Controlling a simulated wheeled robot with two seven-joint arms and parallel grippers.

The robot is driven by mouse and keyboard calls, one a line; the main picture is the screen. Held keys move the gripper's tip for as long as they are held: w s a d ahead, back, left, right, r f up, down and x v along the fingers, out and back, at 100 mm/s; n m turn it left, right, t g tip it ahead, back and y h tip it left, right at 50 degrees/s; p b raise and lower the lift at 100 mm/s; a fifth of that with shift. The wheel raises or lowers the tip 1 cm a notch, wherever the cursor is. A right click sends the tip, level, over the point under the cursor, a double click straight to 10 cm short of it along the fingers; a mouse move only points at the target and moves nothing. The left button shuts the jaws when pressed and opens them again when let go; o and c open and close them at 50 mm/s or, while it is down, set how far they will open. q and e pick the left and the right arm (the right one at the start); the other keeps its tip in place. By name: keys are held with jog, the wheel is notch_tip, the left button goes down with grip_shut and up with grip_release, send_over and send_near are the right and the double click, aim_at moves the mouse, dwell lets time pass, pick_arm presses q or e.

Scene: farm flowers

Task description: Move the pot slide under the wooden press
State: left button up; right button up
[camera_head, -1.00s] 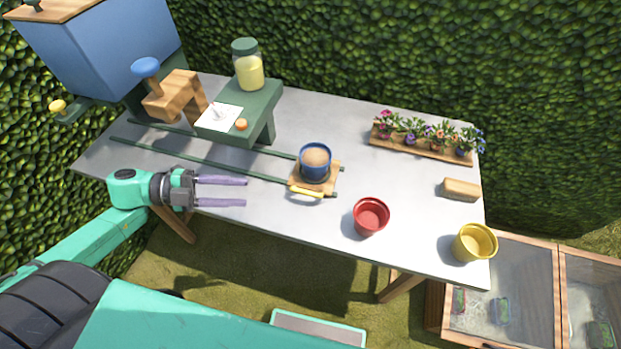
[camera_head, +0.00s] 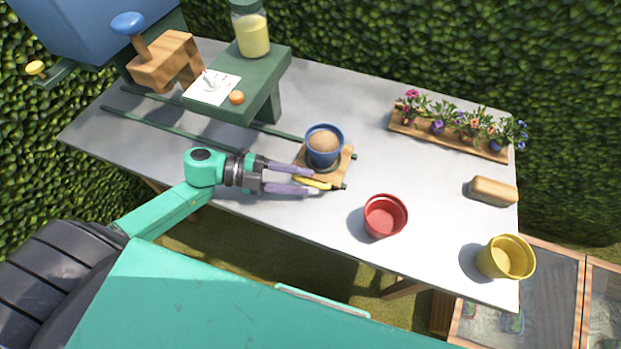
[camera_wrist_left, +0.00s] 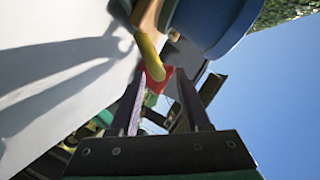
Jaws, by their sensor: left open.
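The pot slide (camera_head: 340,168) is a wooden board on two green rails, with a yellow handle (camera_head: 312,183) along its front edge. A blue pot (camera_head: 324,150) filled with brown soil stands on it. The wooden press (camera_head: 165,62), with a blue knob, is at the far left end of the rails. My left gripper (camera_head: 312,182) is open at the slide's front. In the left wrist view the yellow handle (camera_wrist_left: 150,55) reaches in towards the gap between the fingers; I cannot tell whether they touch it. My right gripper is not in view.
A green stand (camera_head: 265,80) with a jar and a white card stands beside the rails. A red pot (camera_head: 385,217), a yellow pot (camera_head: 506,258), a wooden block (camera_head: 492,190) and a flower tray (camera_head: 450,141) are to the right. The table between the slide and press is clear apart from the rails.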

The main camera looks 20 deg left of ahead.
pick_arm(q)
jog(key=shift+x, duration=1.45)
grip_shut()
jog(key=shift+f, duration=0.1)
